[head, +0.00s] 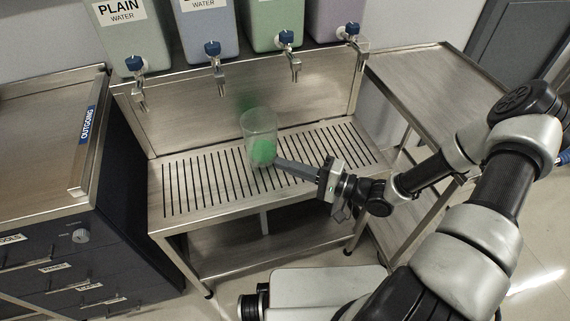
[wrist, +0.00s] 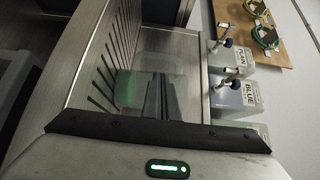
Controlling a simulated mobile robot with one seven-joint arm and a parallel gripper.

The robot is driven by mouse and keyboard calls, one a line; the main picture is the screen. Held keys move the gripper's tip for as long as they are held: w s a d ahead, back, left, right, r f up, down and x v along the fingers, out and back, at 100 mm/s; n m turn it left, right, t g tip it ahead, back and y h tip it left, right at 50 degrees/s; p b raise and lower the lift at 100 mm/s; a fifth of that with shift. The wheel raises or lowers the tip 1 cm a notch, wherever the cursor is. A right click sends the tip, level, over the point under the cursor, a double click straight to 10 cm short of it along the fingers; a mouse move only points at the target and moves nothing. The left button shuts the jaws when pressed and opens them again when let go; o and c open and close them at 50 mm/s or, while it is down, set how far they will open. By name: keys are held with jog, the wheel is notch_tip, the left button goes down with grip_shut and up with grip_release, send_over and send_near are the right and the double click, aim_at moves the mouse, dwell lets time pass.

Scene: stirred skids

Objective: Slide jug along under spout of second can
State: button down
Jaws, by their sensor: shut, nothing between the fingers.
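The jug (head: 259,128) is a clear vessel with a round green patch low on its side. It stands upright on the slotted drip tray (head: 200,182), between the second and third spouts from the left. The second can (head: 207,22) is bluish, with a blue-topped tap and spout (head: 219,82). It shows in the wrist view labelled BLUE (wrist: 240,98). My gripper (head: 279,163) is shut and empty, its fingertips low at the jug's right side; I cannot tell whether they touch. In the wrist view, the fingers (wrist: 161,97) partly cover the faint jug (wrist: 143,68).
The plain-water can (head: 124,28), a green can (head: 268,22) and a purple can (head: 331,18) share the shelf, their taps overhanging the tray. The tray is clear left of the jug. A side counter (head: 445,85) stands right, an OUTGOING cabinet (head: 45,140) left.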

aim_at(252, 162)
jog(key=x, duration=0.7)
jog(key=shift+w+a+b, duration=0.15)
jog(key=shift+b, duration=0.25)
jog(key=shift+s+a, duration=0.15)
jog(key=shift+s, duration=1.25)
jog(key=p+v, duration=0.2)
jog(key=v, duration=1.5)
jog(key=shift+s, duration=0.1)
